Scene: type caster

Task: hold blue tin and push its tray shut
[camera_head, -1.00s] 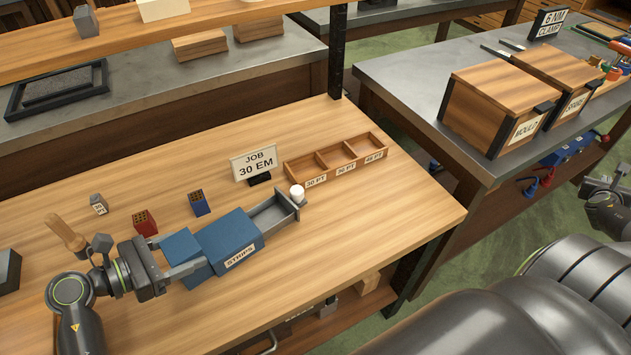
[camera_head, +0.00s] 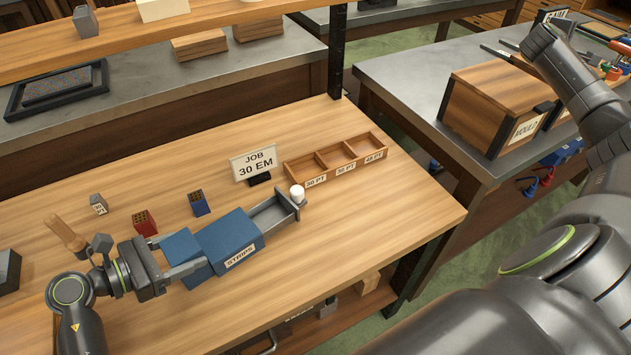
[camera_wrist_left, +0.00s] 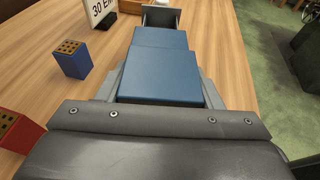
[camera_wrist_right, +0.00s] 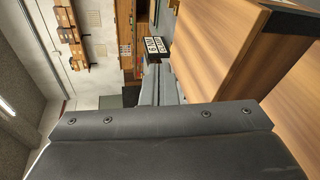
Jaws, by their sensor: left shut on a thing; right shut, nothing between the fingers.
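The blue tin (camera_head: 230,238), labelled STRIPS, lies on the wooden bench. Its grey tray (camera_head: 275,212) sticks out of the far right end, with a white knob (camera_head: 297,193) at its end. My left gripper (camera_head: 188,266) is shut on the tin's near left end, one finger on each side. The tin (camera_wrist_left: 160,75) also shows between the fingers in the left wrist view, with the tray (camera_wrist_left: 160,16) out beyond it. My right arm is raised at the right of the head view, away from the tin. The right gripper's fingers (camera_wrist_right: 158,84) show in the right wrist view, shut and empty.
A JOB 30 EM sign (camera_head: 254,164) and a wooden compartment tray (camera_head: 335,160) stand behind the tin's tray. A red block (camera_head: 145,222) and a blue block (camera_head: 200,203) stand behind the tin. A MOULD box (camera_head: 495,108) is on the right bench, near my right arm.

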